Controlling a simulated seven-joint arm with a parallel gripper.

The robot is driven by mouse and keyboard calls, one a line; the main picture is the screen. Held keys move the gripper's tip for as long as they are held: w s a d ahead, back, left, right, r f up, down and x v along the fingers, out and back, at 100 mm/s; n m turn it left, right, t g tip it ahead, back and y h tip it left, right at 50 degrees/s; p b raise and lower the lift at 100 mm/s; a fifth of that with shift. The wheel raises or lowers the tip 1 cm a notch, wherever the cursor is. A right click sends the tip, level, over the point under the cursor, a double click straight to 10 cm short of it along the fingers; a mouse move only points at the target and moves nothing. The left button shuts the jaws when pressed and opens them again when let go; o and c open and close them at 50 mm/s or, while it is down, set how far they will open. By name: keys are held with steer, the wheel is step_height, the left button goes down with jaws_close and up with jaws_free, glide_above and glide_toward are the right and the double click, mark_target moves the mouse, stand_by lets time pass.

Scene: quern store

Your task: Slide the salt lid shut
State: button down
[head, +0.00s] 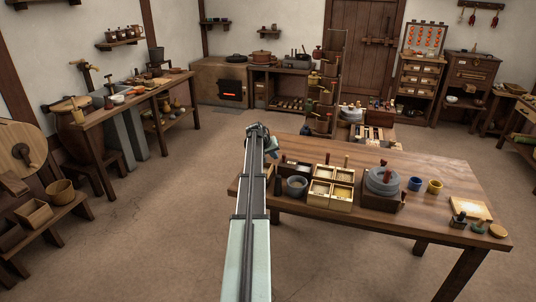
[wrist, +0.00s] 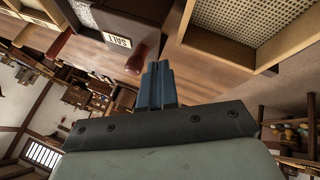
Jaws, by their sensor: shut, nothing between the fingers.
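My gripper (wrist: 158,72) has its blue fingers together with nothing between them. In the head view its end (head: 273,145) is above the left end of the wooden table. In the wrist view a dark box with a pale SALT label (wrist: 117,40) is up and left of the fingertips. A red-brown knob (wrist: 139,58) shows close beside the label and just left of the fingertips; I cannot tell whether they touch. A pale strip (wrist: 83,12) shows at the box's far side. How far the lid is open is unclear. In the head view my arm partly hides this area.
A wooden box with a mesh-like inside (wrist: 240,20) is right of the fingers in the wrist view. The table's back right is clear.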

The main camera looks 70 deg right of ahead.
mark_target(292, 166)
steer(key=shift+s+d, duration=0.3)
steer(key=shift+s, duration=0.3)
steer(key=s, duration=0.8)
steer(key=shift+s, duration=0.1)
steer(key=shift+w+a, duration=0.25)
steer(key=shift+w, duration=0.15)
steer(key=w+a+r, duration=0.5)
steer(key=a+r, duration=0.1)
steer(key=r, duration=0.2)
steer(key=shift+w+a+r, duration=0.2)
steer(key=shift+w+a, duration=0.15)
steer(key=shift+w, duration=0.1)
